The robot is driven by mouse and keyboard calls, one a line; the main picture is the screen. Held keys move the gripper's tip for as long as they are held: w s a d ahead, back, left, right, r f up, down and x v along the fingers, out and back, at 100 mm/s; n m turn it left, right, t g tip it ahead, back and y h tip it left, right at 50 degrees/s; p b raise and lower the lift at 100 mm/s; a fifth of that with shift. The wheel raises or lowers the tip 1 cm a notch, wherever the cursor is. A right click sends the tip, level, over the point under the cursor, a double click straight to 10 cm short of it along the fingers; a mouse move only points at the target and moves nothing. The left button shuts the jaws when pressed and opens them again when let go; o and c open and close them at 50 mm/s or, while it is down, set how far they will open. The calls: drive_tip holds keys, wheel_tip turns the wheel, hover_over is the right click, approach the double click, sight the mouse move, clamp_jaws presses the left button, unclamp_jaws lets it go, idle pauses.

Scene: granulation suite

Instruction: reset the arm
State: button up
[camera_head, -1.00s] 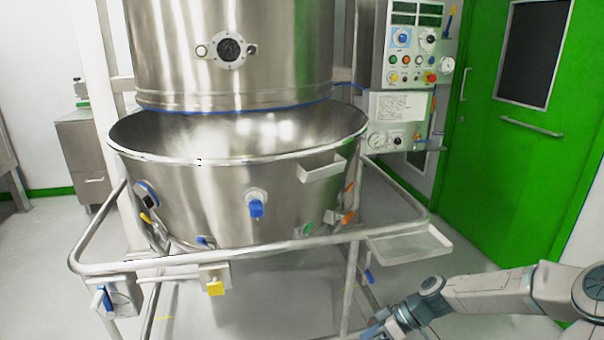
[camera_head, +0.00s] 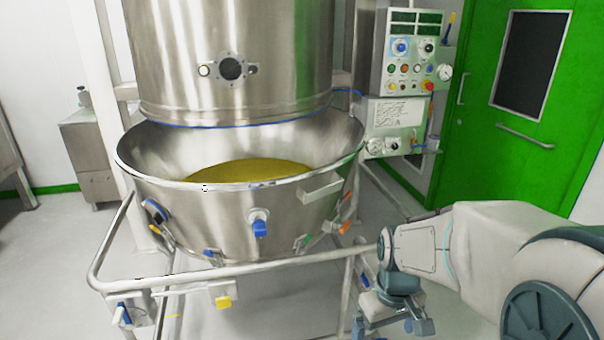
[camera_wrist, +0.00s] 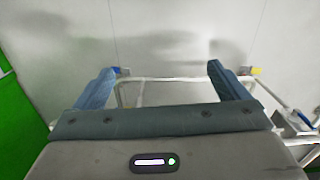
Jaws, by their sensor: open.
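My arm reaches in from the right edge of the head view, with my gripper (camera_head: 397,325) low at the lower right, beside the frame of the steel vessel. In the wrist view my gripper (camera_wrist: 160,88) shows two blue-grey fingers spread wide apart with nothing between them. Beyond the fingers the wrist view shows pale floor and the white tube frame (camera_wrist: 190,80).
A large steel bowl (camera_head: 240,215) holding yellow material (camera_head: 235,173) stands in a tube frame (camera_head: 95,270) under a steel cylinder (camera_head: 230,40). A control panel (camera_head: 415,55) and a green door (camera_head: 500,170) stand behind. Open floor (camera_head: 45,240) lies at the left.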

drive_tip(key=s+r+m+t+p, duration=0.3)
drive_tip(key=s+r+p, duration=0.2)
drive_tip(key=r, duration=0.7)
drive_tip(key=shift+s+a+r+m, duration=0.35)
drive_tip(key=shift+s+a+m, duration=0.05)
drive_tip(key=shift+s, duration=0.25)
